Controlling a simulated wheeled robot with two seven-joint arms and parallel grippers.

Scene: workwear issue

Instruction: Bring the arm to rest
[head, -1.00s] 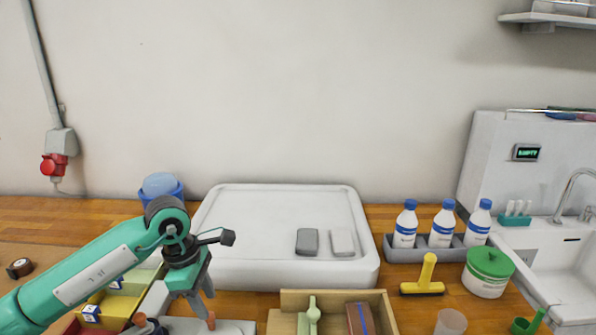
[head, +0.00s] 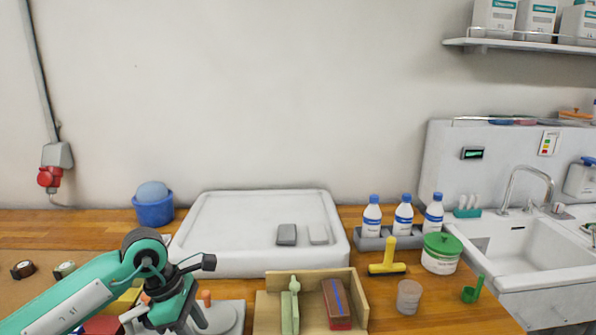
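My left arm comes in from the lower left, with its teal links and dark wrist. My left gripper (head: 183,318) points down near the bottom edge, over the front left of the worktop. Its fingertips are too hard to make out to tell whether it is open or shut, and I see nothing clearly held in it. My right arm and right gripper are not in view.
A large white tray (head: 245,262) stands behind. Bottles (head: 403,217), a yellow tool (head: 388,268), a green-lidded tub (head: 440,262) and a sink (head: 520,250) are right.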

